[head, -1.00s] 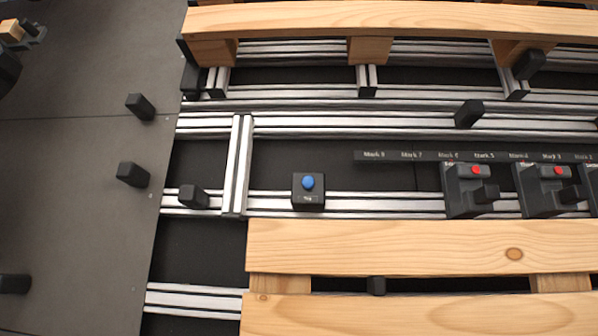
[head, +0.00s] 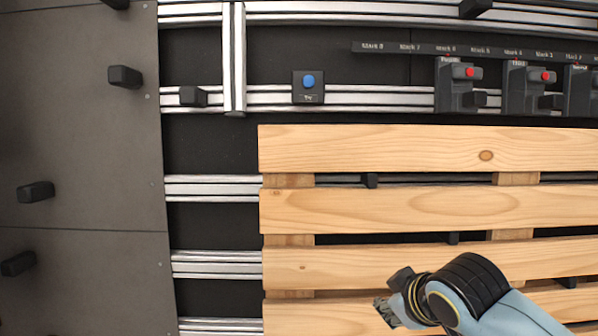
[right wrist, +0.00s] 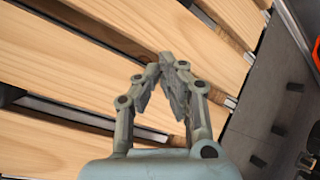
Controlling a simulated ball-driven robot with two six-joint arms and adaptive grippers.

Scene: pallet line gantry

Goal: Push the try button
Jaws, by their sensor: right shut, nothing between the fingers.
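The try button is a blue round button (head: 309,82) on a small black box (head: 308,97) with a "Try" label. It sits on an aluminium rail in the upper middle of the head view. My right gripper (head: 384,312) is low in the head view, over the wooden pallet, well below and to the right of the button. In the right wrist view my right gripper (right wrist: 168,68) has its fingertips together with nothing between them, above the pallet slats. My left gripper is not in view now.
A wooden pallet (head: 400,150) fills the lower right. Several black units with red buttons (head: 468,72) stand right of the try button, under a label strip (head: 420,48). Black pegs (head: 125,76) stand on the grey floor (head: 80,130) at the left.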

